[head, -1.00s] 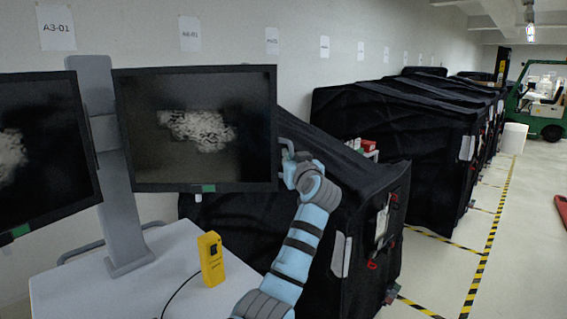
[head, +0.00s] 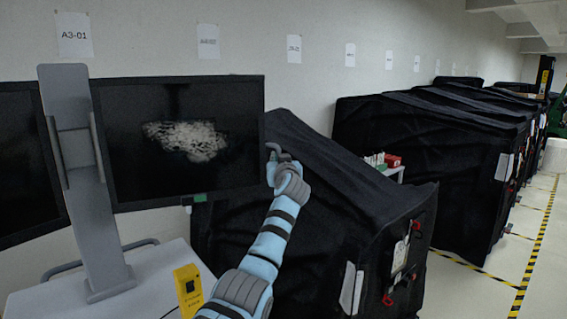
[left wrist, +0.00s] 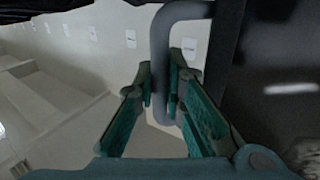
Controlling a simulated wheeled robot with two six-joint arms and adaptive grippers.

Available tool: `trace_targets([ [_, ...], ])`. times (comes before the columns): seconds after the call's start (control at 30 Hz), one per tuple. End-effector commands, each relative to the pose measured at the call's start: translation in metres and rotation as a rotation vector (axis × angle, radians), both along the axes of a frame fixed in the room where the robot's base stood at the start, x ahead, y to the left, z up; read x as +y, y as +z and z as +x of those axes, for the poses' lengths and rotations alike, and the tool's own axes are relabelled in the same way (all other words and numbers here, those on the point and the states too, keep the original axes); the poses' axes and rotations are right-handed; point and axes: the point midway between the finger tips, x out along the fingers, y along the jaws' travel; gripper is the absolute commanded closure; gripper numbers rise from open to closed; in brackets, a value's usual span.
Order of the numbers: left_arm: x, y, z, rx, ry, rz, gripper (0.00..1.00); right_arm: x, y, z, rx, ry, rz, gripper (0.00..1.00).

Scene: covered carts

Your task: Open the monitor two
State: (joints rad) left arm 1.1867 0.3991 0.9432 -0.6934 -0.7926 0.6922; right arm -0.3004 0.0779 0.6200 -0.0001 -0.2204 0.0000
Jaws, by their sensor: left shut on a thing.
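Two dark monitors hang on a grey stand (head: 85,200). The right-hand monitor (head: 180,165) shows a pale speckled patch; the other monitor (head: 30,165) is cut off by the left edge. Which one is monitor two I cannot tell. My left gripper (head: 273,154) is at the right edge of the right-hand monitor. In the left wrist view my left gripper (left wrist: 162,85) is shut on a grey bent handle (left wrist: 160,45) beside the dark monitor panel (left wrist: 280,60). My right gripper is not in view.
A white table (head: 140,275) bears the stand and a yellow device (head: 188,290). Black covered carts (head: 325,195) (head: 425,150) line the wall at right. Yellow-black floor tape (head: 533,255) runs beside them, with open floor there.

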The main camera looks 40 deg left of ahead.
Motion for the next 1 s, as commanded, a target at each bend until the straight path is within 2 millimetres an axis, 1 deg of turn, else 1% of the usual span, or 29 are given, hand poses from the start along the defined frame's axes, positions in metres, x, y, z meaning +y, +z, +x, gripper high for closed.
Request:
trace_targets([
  [0.3, 0.001, 0.000, -0.001, -0.001, 0.002, -0.001, 1.00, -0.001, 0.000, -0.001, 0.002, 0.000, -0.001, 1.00],
  [0.33, 0.001, 0.000, -0.001, -0.001, 0.002, -0.001, 0.85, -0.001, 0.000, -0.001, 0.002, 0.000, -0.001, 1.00],
  [0.37, 0.001, 0.000, -0.001, -0.001, 0.002, -0.001, 0.80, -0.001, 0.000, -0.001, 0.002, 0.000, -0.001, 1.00],
  [0.7, 0.001, 0.001, -0.003, -0.001, 0.004, 0.002, 0.80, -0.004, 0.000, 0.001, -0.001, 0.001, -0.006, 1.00],
  [0.77, -0.003, 0.001, -0.005, -0.002, 0.003, 0.001, 0.80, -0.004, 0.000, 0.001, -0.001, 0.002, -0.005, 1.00],
  [0.87, -0.014, 0.000, -0.014, -0.003, 0.002, 0.002, 0.80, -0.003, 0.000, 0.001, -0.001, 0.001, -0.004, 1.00],
  [1.0, -0.040, 0.000, -0.036, -0.003, -0.001, 0.002, 0.80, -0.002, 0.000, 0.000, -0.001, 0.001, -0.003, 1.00],
])
